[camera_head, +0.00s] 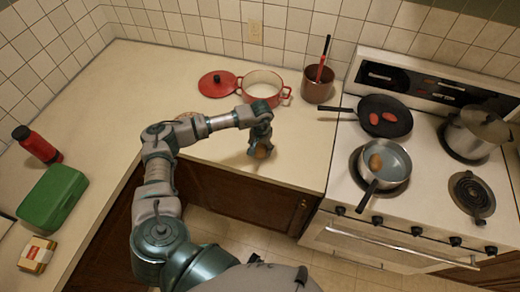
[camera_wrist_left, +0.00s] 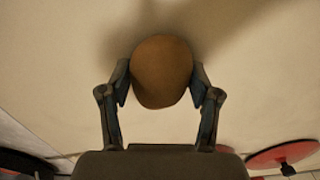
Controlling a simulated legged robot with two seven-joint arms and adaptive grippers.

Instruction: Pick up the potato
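The potato (camera_head: 261,151) is brown and rounded. In the head view it is at my left gripper (camera_head: 260,146), near the counter's front edge, and partly hidden by the fingers. In the left wrist view the potato (camera_wrist_left: 161,72) sits between the two fingers of my left gripper (camera_wrist_left: 161,82), with a pad against each side. The gripper looks shut on it. I cannot tell whether the potato touches the counter. My right gripper is not in view.
Behind are a red pot (camera_head: 262,85), its lid (camera_head: 217,83) and a brown pot (camera_head: 317,86). Right, the stove holds a dark pan (camera_head: 398,104), a light pan (camera_head: 397,163) with a brown item, and a steel pot (camera_head: 478,132). A green box (camera_head: 52,198) and red bottle (camera_head: 38,145) stand left.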

